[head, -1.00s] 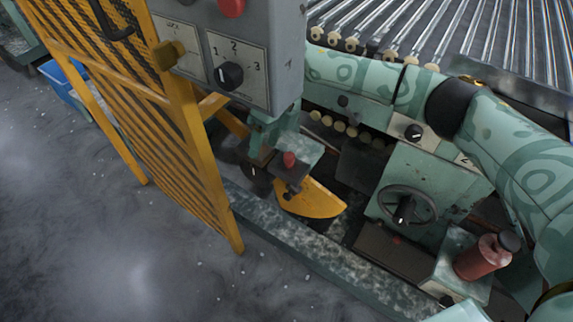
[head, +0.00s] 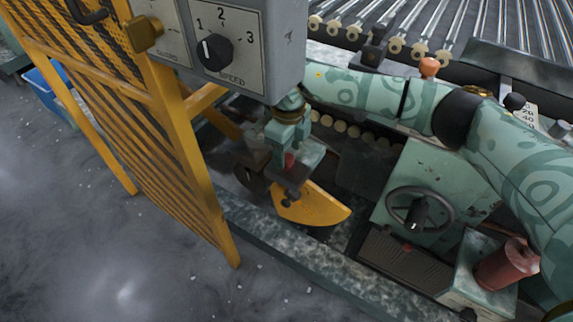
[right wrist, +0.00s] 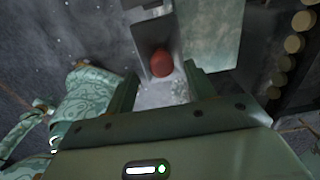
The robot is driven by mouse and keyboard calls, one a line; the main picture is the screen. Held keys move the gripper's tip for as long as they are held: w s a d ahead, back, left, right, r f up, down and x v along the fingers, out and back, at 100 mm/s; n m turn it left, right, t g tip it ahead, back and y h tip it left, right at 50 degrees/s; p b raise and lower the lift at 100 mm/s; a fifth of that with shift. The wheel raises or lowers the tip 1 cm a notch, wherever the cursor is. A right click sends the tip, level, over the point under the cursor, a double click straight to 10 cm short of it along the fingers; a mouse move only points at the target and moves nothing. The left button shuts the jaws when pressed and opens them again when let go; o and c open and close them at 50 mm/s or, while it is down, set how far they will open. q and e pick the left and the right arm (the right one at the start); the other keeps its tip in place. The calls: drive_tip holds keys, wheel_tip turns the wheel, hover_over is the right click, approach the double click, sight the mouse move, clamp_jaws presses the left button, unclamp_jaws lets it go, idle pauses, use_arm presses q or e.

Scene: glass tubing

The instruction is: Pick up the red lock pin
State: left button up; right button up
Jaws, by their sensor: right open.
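The red lock pin (head: 289,160) shows as a small red spot just below my right gripper (head: 288,150) in the head view, partly covered by it. In the right wrist view the pin's rounded red top (right wrist: 162,64) lies beyond the fingertips, about midway between them, on a grey bracket. My right gripper (right wrist: 163,80) is open and empty. Its two fingers stand apart, with the pin in line with the gap. Whether a finger touches the pin I cannot tell. My left gripper is not in view.
A grey control box (head: 235,45) with a speed knob hangs close beside my right wrist. A yellow mesh guard (head: 165,140) stands left. A yellow curved plate (head: 318,207) lies below the gripper. A handwheel (head: 420,210) and red bottle (head: 506,264) are at right; rollers (head: 420,25) lie behind.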

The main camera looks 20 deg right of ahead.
sight(288, 156)
drive_tip(key=f, duration=0.1)
drive_tip(key=f+b, duration=0.1)
drive_tip(key=f, duration=0.2)
drive_tip(key=shift+w, duration=0.25)
drive_tip(key=shift+d+f, duration=0.1)
drive_tip(key=shift+r, duration=0.2)
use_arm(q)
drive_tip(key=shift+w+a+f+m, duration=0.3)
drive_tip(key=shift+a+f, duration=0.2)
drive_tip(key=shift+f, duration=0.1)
use_arm(e)
drive_tip(key=c, duration=1.1)
